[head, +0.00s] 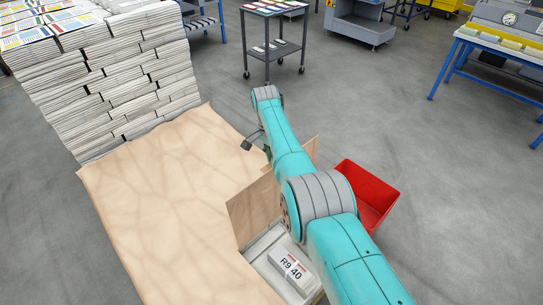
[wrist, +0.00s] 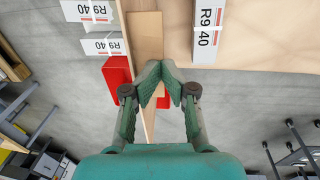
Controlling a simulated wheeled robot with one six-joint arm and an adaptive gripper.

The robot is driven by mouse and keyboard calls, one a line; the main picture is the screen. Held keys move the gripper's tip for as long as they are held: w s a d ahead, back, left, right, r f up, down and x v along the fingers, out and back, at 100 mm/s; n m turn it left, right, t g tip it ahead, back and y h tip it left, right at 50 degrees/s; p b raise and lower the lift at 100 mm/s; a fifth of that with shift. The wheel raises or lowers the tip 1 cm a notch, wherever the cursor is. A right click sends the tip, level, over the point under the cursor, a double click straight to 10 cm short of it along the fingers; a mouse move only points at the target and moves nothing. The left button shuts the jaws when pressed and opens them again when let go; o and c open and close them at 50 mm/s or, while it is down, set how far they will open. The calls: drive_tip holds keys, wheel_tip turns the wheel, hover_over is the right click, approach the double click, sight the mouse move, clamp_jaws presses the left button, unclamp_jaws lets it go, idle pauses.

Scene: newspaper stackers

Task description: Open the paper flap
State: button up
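The tan paper flap (head: 253,207) stands up from the edge of the large paper sheet (head: 150,200) in the head view, partly hidden behind my arm. In the wrist view the flap (wrist: 146,38) shows as a narrow tan strip running down behind the fingers. My gripper (wrist: 161,66) has its green fingertips drawn close together over this strip. Whether the paper is pinched between them cannot be made out. In the head view my arm mostly hides the gripper. A white bundle labelled R9 40 (head: 291,267) lies beside the flap's foot.
A red bin (head: 368,192) stands just right of my arm. A tall stack of newspapers (head: 120,75) rises at the left. A dark cart (head: 273,42) stands at the back, and a blue-legged table (head: 500,48) at the right. Grey floor is clear between them.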

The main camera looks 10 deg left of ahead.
drive_tip(key=f, duration=0.1)
drive_tip(key=d+f, duration=0.1)
drive_tip(key=f, duration=0.1)
drive_tip(key=shift+s+d, duration=0.2)
drive_tip(key=shift+s, duration=0.2)
drive_tip(key=shift+r, duration=0.15)
drive_tip(key=shift+a, duration=0.1)
drive_tip(key=shift+w+a+r, duration=0.15)
drive_tip(key=shift+r, duration=0.4)
wheel_tip(320, 180, up, 11)
drive_tip(key=shift+w+a, duration=0.4)
drive_tip(key=shift+a, duration=0.05)
